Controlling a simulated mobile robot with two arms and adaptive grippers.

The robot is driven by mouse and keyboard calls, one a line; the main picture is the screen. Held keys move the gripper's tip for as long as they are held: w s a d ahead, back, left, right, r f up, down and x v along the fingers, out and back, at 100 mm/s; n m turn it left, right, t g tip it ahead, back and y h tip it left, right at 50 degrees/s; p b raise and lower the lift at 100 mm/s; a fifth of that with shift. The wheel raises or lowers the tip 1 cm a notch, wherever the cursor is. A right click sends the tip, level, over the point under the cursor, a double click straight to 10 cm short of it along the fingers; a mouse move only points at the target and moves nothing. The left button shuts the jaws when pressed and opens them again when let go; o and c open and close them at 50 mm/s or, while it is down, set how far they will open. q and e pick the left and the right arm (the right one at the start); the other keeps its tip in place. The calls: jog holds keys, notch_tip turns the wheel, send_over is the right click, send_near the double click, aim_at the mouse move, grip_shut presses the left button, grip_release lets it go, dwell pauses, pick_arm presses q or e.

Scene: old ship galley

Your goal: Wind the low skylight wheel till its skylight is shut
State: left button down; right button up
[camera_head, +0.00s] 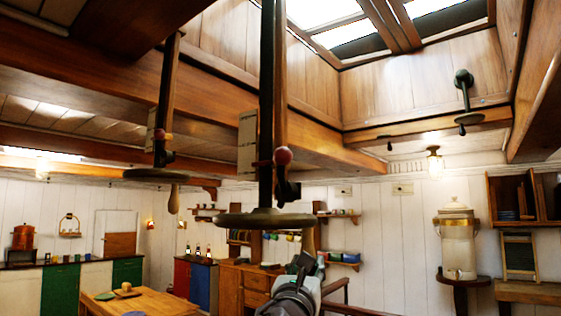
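Two skylight wheels hang on dark upright shafts. The nearer wheel (240,220), lower in the picture, is a flat dark disc with a wooden handle (308,236) hanging from its right side. The other wheel (150,174) is farther left, with its handle (174,200) pointing down. I cannot tell for sure which the task calls low. A skylight (345,32) with bright panes shows overhead; how far it is open is unclear. My gripper, seemingly the left (306,262), is just below the nearer handle. Its fingers are small and foreshortened, so its grip is unclear. My other gripper is out of view.
Red knobs (283,155) sit beside the shafts. A small crank (463,90) is mounted at the skylight well's right. Below are a wooden table (155,303), cabinets (203,282) and a wooden rail (345,308). A beige urn (457,240) stands at right.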

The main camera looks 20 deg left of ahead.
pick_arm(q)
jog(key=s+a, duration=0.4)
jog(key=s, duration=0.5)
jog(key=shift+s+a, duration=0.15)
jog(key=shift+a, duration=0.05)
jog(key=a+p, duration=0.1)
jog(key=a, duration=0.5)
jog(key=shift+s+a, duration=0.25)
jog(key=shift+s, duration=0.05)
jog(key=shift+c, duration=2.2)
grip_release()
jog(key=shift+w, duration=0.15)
